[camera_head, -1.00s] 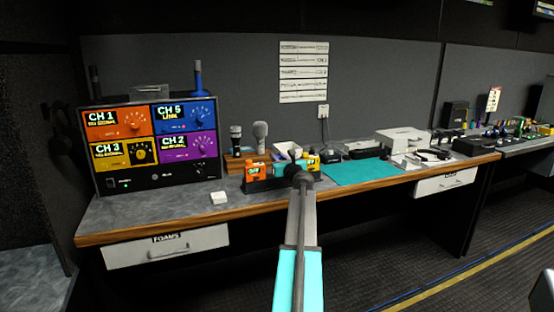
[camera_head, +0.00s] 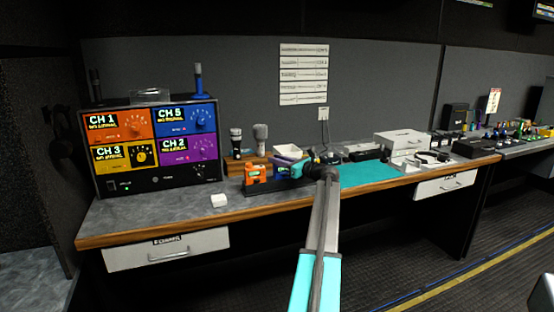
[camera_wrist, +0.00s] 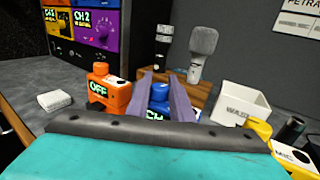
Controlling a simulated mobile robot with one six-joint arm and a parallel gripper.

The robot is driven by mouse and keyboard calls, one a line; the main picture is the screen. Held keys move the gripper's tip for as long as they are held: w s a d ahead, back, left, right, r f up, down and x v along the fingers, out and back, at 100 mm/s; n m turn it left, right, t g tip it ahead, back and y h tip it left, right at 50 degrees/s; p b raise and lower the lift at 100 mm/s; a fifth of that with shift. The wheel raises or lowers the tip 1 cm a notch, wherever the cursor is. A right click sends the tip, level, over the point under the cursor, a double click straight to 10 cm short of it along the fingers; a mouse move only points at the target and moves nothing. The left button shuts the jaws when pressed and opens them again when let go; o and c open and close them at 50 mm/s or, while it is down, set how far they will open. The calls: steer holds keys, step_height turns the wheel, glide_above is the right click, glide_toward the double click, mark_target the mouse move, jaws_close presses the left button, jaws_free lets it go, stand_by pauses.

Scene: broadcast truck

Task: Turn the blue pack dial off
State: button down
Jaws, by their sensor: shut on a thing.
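The blue pack (camera_wrist: 156,115) stands beside the orange pack (camera_wrist: 108,92) in the wrist view. Its blue dial (camera_wrist: 160,93) sits between the fingers of my gripper (camera_wrist: 163,80), which is shut on it. The pack's front label is mostly hidden by my gripper. The orange pack reads OFF and also shows in the head view (camera_head: 256,174). There my gripper (camera_head: 283,171) reaches left over the packs and covers most of the blue one. On the receiver rack, the blue CH 5 panel (camera_head: 184,118) shows a small second line, too blurred to read surely.
Two microphones (camera_wrist: 203,52) stand in a wooden holder behind the packs. A white bin (camera_wrist: 240,105) and part of a yellow pack (camera_wrist: 262,130) are to the right. A white block (camera_head: 219,200) lies at the left front. A teal mat (camera_head: 372,173) is clear.

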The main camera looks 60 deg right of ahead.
steer(key=shift+n+y+p, duration=0.35)
steer(key=shift+n+y, duration=0.25)
steer(key=shift+y, duration=0.3)
steer(key=c, duration=1.6)
jaws_free()
steer(key=shift+o, duration=0.2)
steer(key=shift+s, duration=0.1)
steer(key=s, duration=1.3)
steer(key=shift+s, duration=0.3)
steer(key=shift+a, duration=0.1)
